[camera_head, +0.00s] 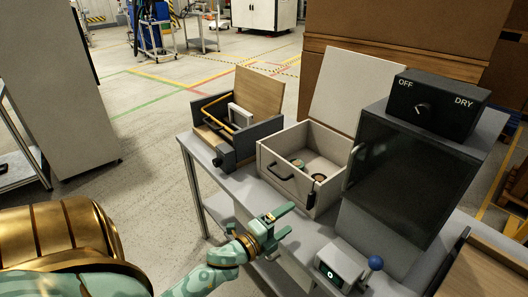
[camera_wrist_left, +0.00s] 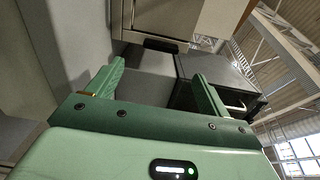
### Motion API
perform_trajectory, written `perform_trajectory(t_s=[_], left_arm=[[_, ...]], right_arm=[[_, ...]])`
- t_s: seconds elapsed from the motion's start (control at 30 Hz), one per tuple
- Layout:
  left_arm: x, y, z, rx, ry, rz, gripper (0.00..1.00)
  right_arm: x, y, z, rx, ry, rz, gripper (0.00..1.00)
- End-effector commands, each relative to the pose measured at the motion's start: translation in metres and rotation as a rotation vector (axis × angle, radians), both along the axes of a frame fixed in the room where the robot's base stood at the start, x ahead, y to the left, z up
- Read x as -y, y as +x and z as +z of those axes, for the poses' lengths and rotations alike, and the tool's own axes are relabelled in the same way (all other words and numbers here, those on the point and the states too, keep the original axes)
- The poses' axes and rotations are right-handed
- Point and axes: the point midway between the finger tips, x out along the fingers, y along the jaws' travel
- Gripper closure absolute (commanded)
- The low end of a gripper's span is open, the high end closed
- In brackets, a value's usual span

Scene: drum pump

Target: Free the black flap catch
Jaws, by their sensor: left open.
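A pale box (camera_head: 300,160) stands open on the bench, its light lid raised at the back. A small black catch (camera_head: 312,197) sits upright at the right end of its front face; I cannot tell if it is engaged. A black handle (camera_head: 281,172) is on the same face and shows in the left wrist view (camera_wrist_left: 160,45). My left gripper (camera_head: 288,219) is open and empty, in front of the box and below its front face, apart from the catch. In the left wrist view the open fingers (camera_wrist_left: 158,88) have nothing between them. My right gripper is not in view.
A dark box (camera_head: 240,147) with a wooden lid and yellow bar stands left of the pale box. A dark-windowed cabinet with an OFF/DRY switch box (camera_head: 435,104) stands right. A small control box (camera_head: 338,267) and blue-knobbed lever (camera_head: 375,263) are at front right.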

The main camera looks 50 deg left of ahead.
Motion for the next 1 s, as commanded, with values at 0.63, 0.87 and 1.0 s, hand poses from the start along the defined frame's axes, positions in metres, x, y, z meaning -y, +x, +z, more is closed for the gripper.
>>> perform_trajectory(t_s=[0.63, 0.87, 1.0], left_arm=[[-0.006, -0.08, 0.0, 0.0, 0.0, -0.001, 0.2], [-0.006, -0.08, 0.0, 0.0, 0.0, -0.001, 0.2], [-0.006, -0.079, 0.0, 0.0, 0.0, -0.001, 0.2]], right_arm=[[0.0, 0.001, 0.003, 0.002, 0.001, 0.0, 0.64], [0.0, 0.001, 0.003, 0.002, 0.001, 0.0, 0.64], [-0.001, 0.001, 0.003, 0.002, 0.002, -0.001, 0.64]])
